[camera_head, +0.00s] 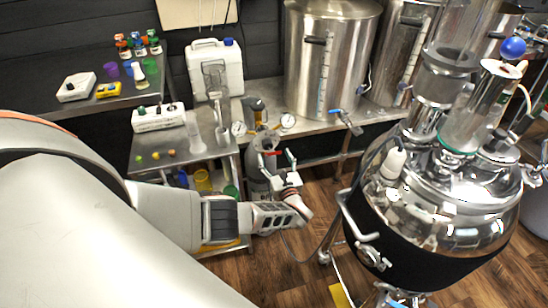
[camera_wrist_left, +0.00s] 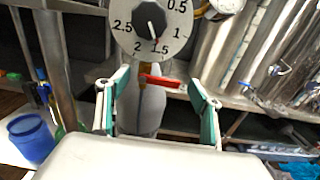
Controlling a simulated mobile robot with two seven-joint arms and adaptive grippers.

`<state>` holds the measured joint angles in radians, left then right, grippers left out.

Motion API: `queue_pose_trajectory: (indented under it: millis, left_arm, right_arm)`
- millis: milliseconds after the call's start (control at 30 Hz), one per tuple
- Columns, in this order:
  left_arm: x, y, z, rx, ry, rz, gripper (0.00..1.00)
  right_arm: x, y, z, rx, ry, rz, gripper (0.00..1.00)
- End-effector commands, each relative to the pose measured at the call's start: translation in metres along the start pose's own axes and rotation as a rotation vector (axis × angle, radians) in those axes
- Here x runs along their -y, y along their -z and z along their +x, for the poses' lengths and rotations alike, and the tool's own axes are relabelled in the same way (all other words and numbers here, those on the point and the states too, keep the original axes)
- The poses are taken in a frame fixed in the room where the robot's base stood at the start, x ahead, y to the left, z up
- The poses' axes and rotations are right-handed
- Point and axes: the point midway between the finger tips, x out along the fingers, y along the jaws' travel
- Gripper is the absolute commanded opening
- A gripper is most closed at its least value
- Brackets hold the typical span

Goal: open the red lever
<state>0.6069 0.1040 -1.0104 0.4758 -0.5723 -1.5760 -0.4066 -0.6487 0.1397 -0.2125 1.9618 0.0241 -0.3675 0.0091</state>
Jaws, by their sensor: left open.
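The red lever (camera_wrist_left: 160,82) is a short bar below a dial with a black knob (camera_wrist_left: 150,20) in the left wrist view. It lies between the spread fingers of my left gripper (camera_wrist_left: 160,105), a little beyond them, with space on both sides. In the head view the red lever (camera_head: 272,153) shows small near the top of a grey cylinder (camera_head: 256,165), partly hidden by the gripper. My left gripper (camera_head: 280,172) is open and empty there, just in front of the cylinder. Contact with the lever cannot be told. My right gripper is not in view.
Steel tanks (camera_head: 328,60) stand on a bench behind. A large steel vessel (camera_head: 435,205) fills the right. A side table holds a white jug (camera_head: 215,65) and a white device (camera_head: 158,117). A blue cup (camera_wrist_left: 30,138) shows left in the wrist view.

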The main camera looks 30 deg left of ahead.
Motion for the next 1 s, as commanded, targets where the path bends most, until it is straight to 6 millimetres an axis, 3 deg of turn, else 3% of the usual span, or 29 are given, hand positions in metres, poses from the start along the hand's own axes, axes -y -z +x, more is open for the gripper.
queue_pose_trajectory:
  millis: [167,433,600,1000]
  left_arm:
    - [0.0003,0.0006,0.0122,0.000,0.001,0.001,0.65]
    - [0.0001,-0.0004,0.0139,0.000,0.001,0.000,0.65]
    - [0.0000,-0.0002,0.0138,0.000,0.000,0.000,0.27]
    - [0.0000,0.0019,0.0136,-0.001,-0.001,0.046,0.27]
  right_arm:
    - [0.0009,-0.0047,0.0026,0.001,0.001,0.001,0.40]
    - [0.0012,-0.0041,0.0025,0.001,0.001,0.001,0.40]
    - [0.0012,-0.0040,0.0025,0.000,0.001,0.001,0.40]
    - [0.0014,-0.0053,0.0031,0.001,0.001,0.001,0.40]
